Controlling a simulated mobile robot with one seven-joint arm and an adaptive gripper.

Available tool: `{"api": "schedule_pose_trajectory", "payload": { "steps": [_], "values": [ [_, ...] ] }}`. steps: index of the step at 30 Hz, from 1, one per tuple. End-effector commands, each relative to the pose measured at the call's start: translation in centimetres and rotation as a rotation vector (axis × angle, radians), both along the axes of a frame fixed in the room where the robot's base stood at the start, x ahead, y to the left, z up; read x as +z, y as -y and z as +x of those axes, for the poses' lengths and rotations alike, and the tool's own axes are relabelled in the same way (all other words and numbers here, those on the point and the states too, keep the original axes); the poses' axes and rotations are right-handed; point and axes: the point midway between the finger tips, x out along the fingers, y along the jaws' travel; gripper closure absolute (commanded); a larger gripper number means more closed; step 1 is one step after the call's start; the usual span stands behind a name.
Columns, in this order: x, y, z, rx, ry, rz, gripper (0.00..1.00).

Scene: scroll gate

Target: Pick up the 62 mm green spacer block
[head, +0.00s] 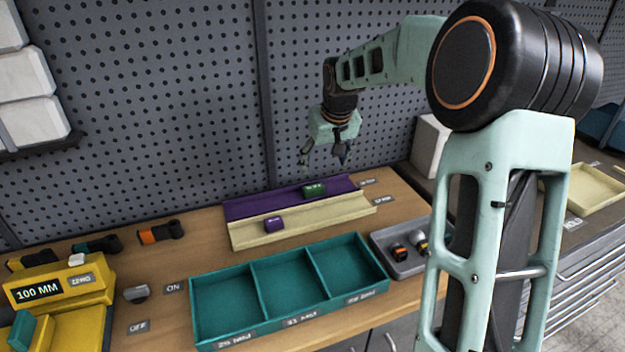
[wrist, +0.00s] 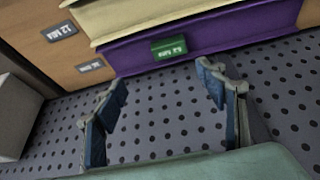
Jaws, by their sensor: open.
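The green spacer block (head: 315,190) lies in the purple tray (head: 245,208) at the back of the bench, near that tray's right part. In the wrist view the green block (wrist: 169,49) shows white lettering and sits against the purple tray (wrist: 222,42), beyond the fingertips. My gripper (head: 325,150) is above and behind the trays, close to the pegboard. Its two fingers (wrist: 160,77) are spread wide with nothing between them, apart from the block.
A purple block (head: 274,223) lies in the cream tray (head: 300,226) in front. A teal three-compartment bin (head: 252,290) and a grey tray (head: 400,262) with small parts stand nearer. The pegboard (head: 180,100) rises behind. A yellow device (head: 60,290) is at left.

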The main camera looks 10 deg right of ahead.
Motion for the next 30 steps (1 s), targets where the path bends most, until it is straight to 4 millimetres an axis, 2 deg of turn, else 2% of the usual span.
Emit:
{"api": "schedule_pose_trajectory", "payload": {
  "steps": [3,6,12,20,30],
  "values": [
    [-0.2,-1.4,-0.4,0.04,-0.028,0.025,0.35],
    [-1.1,-1.9,-0.3,0.051,-0.037,0.032,0.35],
    [-4.1,-2.1,0.9,0.052,-0.037,0.03,0.35],
    [-6.0,-2.1,1.7,0.049,-0.033,0.029,0.35],
    [-10.0,-2.0,3.3,0.049,-0.034,0.029,0.35]
  ]
}}
